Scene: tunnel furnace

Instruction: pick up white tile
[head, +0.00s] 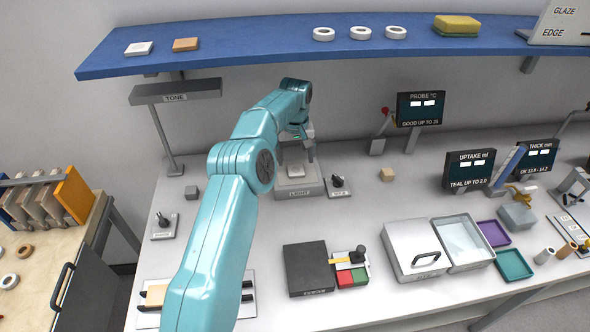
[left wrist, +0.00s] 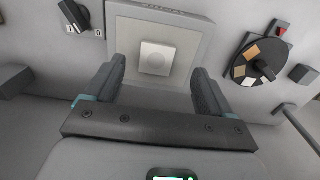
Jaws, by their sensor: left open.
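A small white tile (head: 294,171) lies on the pale top of a grey box marked LIGHT (head: 299,190). In the left wrist view the tile (left wrist: 155,57) is square with a raised middle and lies just beyond the fingertips, between their lines. My left gripper (head: 308,148) is open and empty above the box; in the left wrist view its two fingers (left wrist: 157,78) stand apart, with no contact on the tile visible. Another white tile (head: 139,48) lies on the blue shelf, beside a tan tile (head: 185,44). My right gripper is not in view.
A knob unit (head: 338,185) stands right of the box. The blue shelf (head: 260,45) runs along the wall above; a TONE lamp (head: 175,92) stands at left. A black plate (head: 308,268), a lidded case (head: 416,249) and displays stand on the bench (head: 390,205). Bench around the tan cube (head: 387,174) is clear.

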